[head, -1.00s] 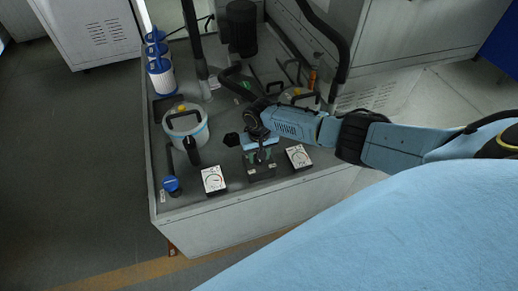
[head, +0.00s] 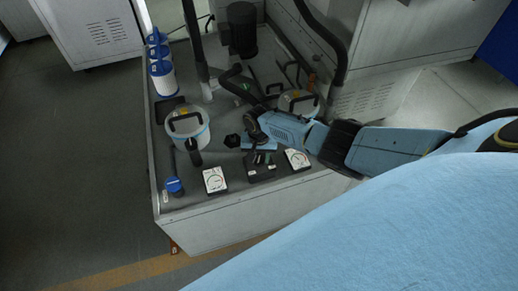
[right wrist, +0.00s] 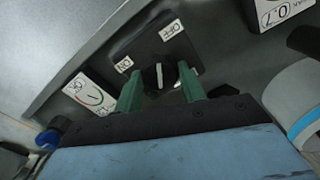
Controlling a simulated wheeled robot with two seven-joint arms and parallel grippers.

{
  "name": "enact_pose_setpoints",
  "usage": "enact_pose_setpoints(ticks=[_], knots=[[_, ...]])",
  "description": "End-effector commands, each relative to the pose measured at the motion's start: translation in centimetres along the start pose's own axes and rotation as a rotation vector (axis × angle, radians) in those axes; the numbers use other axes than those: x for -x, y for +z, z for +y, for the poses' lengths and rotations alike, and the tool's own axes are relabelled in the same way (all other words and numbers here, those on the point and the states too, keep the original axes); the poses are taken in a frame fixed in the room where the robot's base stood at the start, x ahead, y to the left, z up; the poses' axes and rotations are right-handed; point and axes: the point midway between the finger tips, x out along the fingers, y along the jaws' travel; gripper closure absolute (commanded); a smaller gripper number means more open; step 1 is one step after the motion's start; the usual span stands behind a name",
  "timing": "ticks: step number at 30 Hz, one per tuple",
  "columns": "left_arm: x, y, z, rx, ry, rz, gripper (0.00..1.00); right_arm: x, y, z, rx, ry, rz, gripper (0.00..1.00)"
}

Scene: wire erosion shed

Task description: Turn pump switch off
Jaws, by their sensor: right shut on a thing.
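The pump switch is a dark box (head: 262,174) at the front edge of the grey machine top. In the right wrist view its dark panel (right wrist: 144,42) carries an OFF label (right wrist: 170,30) and an ON label (right wrist: 124,65). A black knob with a white line (right wrist: 160,75) sits below the labels in that picture. My right gripper (head: 263,157) is over the box. In the right wrist view its green fingers (right wrist: 161,84) are shut on the knob, one on each side. The fingers partly hide the knob. My left gripper is not in view.
Dial gauges flank the switch, one left (head: 215,181) and one right (head: 297,160). A blue-capped part (head: 174,186) and a white bucket with a black handle (head: 188,128) stand to the left. Black hoses (head: 335,60) and a dark motor (head: 242,28) are behind.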

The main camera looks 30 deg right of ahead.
Motion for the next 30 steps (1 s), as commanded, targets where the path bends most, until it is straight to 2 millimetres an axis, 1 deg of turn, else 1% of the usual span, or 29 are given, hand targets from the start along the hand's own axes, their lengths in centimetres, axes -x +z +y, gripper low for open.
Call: enact_pose_setpoints(ticks=[1,5,6,10,17,20,23,26,30], knots=[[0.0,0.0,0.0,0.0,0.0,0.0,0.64,0.2,-0.3,0.1,-0.004,0.0,0.004,0.83],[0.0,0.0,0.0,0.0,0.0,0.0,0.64,0.2,-0.3,0.0,-0.004,-0.001,0.004,0.83],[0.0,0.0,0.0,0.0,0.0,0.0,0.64,0.2,-0.3,0.0,-0.004,-0.001,0.004,0.55],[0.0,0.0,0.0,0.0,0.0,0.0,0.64,0.2,-0.2,0.0,-0.002,-0.001,0.003,0.39],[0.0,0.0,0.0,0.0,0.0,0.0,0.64,0.1,-0.1,0.0,-0.001,-0.001,0.001,0.39],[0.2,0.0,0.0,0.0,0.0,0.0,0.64,0.4,-0.1,0.0,0.0,-0.002,0.001,0.39],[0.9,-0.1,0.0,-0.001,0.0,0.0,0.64,1.5,-0.1,-0.1,0.0,-0.003,0.001,0.39],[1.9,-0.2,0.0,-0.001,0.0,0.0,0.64,3.4,-0.1,0.0,0.0,-0.004,0.003,0.39],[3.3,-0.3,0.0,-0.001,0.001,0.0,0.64,6.5,-0.2,0.0,0.0,-0.003,0.004,0.39]])
